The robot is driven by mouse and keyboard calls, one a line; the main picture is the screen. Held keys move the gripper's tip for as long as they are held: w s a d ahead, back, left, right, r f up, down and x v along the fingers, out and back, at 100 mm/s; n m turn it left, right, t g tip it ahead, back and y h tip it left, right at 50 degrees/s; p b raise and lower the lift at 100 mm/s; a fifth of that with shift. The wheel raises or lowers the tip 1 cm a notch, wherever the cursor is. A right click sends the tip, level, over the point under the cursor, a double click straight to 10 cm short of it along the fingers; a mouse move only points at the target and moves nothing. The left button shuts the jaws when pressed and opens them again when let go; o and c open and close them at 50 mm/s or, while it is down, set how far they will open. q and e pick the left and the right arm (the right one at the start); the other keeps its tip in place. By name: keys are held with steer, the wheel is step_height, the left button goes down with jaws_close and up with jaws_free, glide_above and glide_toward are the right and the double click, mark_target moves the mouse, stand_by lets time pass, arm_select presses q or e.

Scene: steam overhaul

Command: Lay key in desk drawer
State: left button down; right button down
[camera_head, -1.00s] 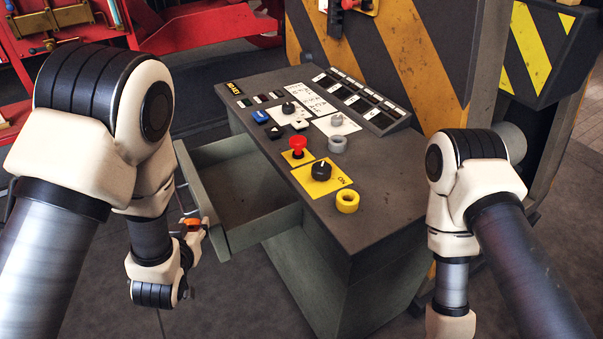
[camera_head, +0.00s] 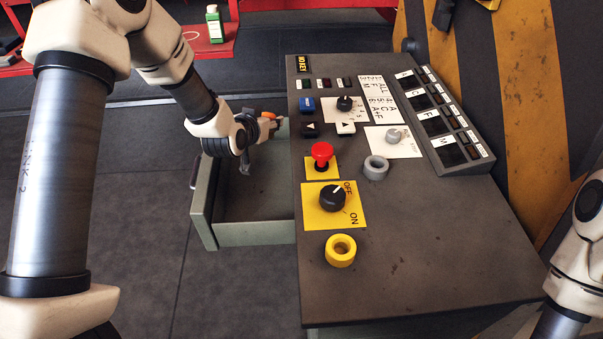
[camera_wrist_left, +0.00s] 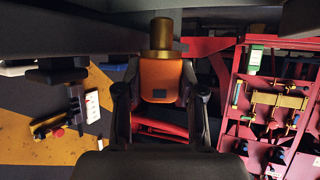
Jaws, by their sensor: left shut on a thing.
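The desk drawer (camera_head: 250,233) is pulled open on the left side of the grey control desk (camera_head: 440,250), and its visible floor is bare. My left gripper (camera_head: 268,126) is over the far end of the drawer, close to the desk's side. It is shut on the key, whose orange part (camera_head: 268,115) shows small at the fingers. In the left wrist view the key (camera_wrist_left: 160,80) is an orange block with a brass cylinder, held between both fingers (camera_wrist_left: 160,92). I cannot tell its height above the drawer floor. My right gripper is out of view.
The desk top carries a red button (camera_head: 321,153), a black dial (camera_head: 332,198), a yellow ring (camera_head: 340,251) and a grey ring (camera_head: 376,168). A striped yellow and black machine (camera_head: 520,90) stands behind at right. The floor left of the drawer is clear.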

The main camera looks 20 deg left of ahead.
arm_select(q)
steer(key=shift+a+f, duration=0.1)
steer(key=shift+f, duration=0.35)
steer(key=f, duration=1.1)
steer(key=shift+s+a+f, duration=0.1)
steer(key=shift+a+f, duration=0.1)
steer(key=shift+f, duration=0.15)
steer(key=shift+d+f, duration=0.1)
steer(key=shift+f, duration=0.2)
steer(key=d, duration=0.1)
steer(key=w+d+p, duration=0.1)
steer(key=shift+d+r, duration=0.2)
steer(key=shift+d, duration=0.1)
steer(key=shift+w+d+f+p, duration=0.2)
steer(key=shift+d+f+p, duration=0.15)
steer(key=shift+d+f, duration=0.25)
steer(key=shift+w+a+f, duration=0.1)
steer(key=shift+a+f, duration=0.1)
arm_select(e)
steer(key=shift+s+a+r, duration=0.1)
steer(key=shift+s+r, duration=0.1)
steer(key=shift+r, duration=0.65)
